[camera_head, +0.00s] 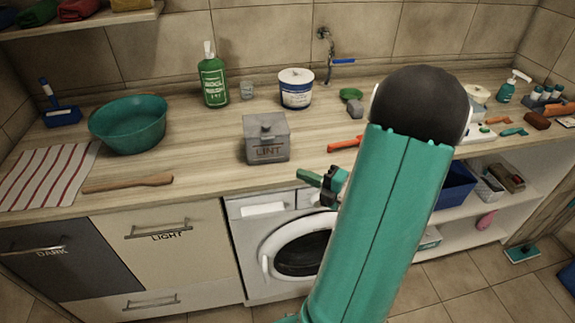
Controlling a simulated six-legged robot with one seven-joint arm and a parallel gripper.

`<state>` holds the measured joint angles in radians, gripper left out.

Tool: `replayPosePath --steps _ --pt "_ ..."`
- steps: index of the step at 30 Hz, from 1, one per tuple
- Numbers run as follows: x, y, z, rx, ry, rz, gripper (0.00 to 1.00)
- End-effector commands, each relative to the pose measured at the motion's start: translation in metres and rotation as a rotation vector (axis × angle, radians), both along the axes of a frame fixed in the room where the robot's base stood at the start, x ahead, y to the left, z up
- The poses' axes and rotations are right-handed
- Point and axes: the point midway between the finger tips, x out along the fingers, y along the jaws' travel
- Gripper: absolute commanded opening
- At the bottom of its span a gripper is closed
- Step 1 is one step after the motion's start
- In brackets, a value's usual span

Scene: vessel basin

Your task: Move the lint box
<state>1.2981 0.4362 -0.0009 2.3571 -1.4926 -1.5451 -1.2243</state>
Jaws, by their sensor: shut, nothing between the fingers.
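The lint box (266,141) is a grey metal box with a knobbed lid and the word LINT on its front. It stands upright on the wooden counter, a little left of the middle of the view. My gripper (306,177) shows just right of and below the box, in front of the counter's front edge. It is shut and empty, with its tips pointing left, and appears apart from the box. My green arm link with a dark round joint hides part of the counter and the washer to the right.
Behind the box stand a green bottle (213,80), a small glass (247,90) and a white tub (296,89). A teal basin (129,128), a wooden stick (128,183) and a striped cloth (48,174) lie left. An orange-handled tool (345,143) lies right.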

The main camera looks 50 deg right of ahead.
Motion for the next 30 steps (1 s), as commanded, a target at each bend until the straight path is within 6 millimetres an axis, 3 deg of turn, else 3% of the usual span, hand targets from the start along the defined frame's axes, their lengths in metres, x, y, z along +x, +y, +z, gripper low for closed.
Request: replayPosePath --steps 14,18,24,30 --pt "0.088 0.017 0.0 0.001 0.001 0.001 0.0" --pt "0.108 0.006 0.0 0.0 0.001 0.0 0.0" --pt "0.122 -0.004 0.0 0.0 0.002 0.001 0.0" --pt "0.124 -0.005 0.0 0.001 0.002 0.0 0.0"
